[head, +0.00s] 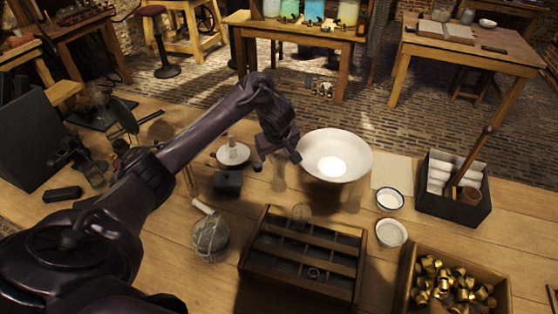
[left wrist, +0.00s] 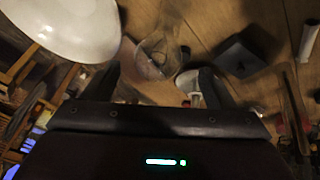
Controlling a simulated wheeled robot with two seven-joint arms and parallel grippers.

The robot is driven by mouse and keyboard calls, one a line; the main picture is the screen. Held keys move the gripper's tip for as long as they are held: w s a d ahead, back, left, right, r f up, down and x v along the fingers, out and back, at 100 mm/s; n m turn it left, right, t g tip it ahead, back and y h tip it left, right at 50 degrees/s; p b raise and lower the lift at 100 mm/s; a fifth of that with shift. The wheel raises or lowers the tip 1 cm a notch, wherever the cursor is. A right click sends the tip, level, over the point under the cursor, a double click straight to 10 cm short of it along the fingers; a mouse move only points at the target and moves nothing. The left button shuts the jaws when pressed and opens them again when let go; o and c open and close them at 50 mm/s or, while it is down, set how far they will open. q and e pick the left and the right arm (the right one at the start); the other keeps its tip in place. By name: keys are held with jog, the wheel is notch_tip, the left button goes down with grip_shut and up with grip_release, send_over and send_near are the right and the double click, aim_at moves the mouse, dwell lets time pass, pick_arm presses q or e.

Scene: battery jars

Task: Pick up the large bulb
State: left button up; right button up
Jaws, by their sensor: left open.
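A clear glass bulb (head: 278,173), which looks like the large bulb, stands on the wooden bench left of the white bowl. Its outline is faint. My left gripper (head: 278,161) is open just above it, with nothing held. In the left wrist view the clear glass bulb (left wrist: 154,58) shows beyond my open left fingertips (left wrist: 160,78), apart from them as far as I can tell. A smaller round glass bulb (head: 301,212) sits at the back edge of the compartmented wooden tray (head: 262,225). My right gripper is not in view.
The wide white bowl (head: 350,144) stands close right of my left gripper. A dark box (head: 228,182) and a white dish (head: 233,154) stand to its left. A wire-caged globe (head: 211,236) is nearer. Another clear glass piece (head: 354,197) stands right of the tray.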

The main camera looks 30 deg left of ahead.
aim_at(279, 156)
pick_arm(q)
jog(key=shift+b+x, duration=0.35)
jog(key=shift+x, duration=0.55)
jog(key=x, duration=0.3)
jog(key=shift+w+f+b, duration=0.2)
jog(key=shift+f+b, duration=0.05)
jog(key=shift+b, duration=0.1)
jog(key=shift+w+a+f, duration=0.1)
jog(key=shift+w+f, duration=0.05)
jog(key=shift+f, duration=0.15)
jog(key=c, duration=1.2)
jog(key=shift+o, duration=0.2)
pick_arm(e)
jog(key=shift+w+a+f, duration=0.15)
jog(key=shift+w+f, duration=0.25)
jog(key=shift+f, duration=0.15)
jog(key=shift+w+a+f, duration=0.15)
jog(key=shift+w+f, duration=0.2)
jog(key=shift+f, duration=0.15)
pick_arm(q)
jog(key=shift+r, duration=0.1)
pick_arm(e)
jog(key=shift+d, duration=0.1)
